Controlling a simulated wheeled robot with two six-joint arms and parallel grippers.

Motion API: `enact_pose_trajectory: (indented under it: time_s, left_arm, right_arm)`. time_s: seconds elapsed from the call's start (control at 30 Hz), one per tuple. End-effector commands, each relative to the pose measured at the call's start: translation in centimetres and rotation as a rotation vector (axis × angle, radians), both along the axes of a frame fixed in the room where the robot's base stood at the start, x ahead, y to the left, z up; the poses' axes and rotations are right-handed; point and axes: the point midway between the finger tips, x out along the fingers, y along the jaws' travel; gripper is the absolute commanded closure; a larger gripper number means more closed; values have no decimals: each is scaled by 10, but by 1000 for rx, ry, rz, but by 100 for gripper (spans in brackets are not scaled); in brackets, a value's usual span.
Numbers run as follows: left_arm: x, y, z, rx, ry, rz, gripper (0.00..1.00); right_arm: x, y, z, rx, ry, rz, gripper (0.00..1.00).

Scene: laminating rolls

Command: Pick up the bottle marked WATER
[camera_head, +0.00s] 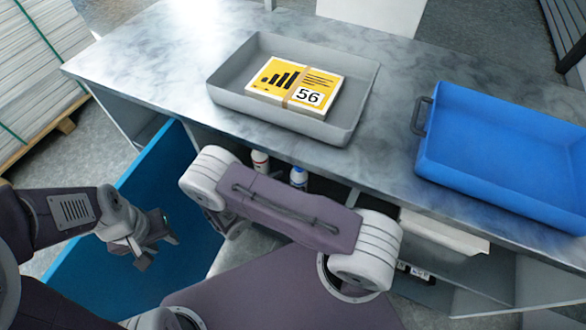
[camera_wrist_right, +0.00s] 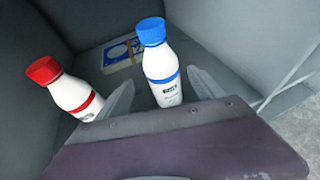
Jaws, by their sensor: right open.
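A white bottle with a blue cap (camera_wrist_right: 162,65) stands inside the cabinet; its label is too small to read. A white bottle with a red cap (camera_wrist_right: 68,88) stands to its left and looks tilted in the right wrist view. In the head view, the blue-capped bottle (camera_head: 299,178) and red-capped bottle (camera_head: 260,161) show below the counter edge. My right gripper (camera_wrist_right: 163,93) is open, its fingers on either side of the blue-capped bottle; contact cannot be told. In the head view my arm hides it. My left gripper (camera_head: 155,250) is open and empty at the left.
A grey tray (camera_head: 345,118) with a yellow-and-white pack (camera_head: 293,86) marked 56 sits on the counter (camera_head: 150,60). A blue tray (camera_head: 500,105) is at right. A blue cabinet door (camera_head: 150,190) stands open at left. A small pack (camera_wrist_right: 122,50) lies behind the bottles.

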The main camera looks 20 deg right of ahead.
Motion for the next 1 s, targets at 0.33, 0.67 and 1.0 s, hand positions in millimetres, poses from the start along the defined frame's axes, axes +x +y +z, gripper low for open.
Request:
enact_pose_trajectory:
  time_s: [0.33, 0.67, 1.0]
  left_arm:
    - [0, 0, -7, 0, 0, 0, 64]
    - [0, 0, -15, 0, 0, 0, 64]
    - [0, 0, -16, 0, 0, 0, 64]
  right_arm:
    - [14, -33, -15, 1, 0, -5, 22]
    - [29, -67, -28, 1, 1, -9, 22]
    - [35, -78, -31, 2, 0, -4, 22]
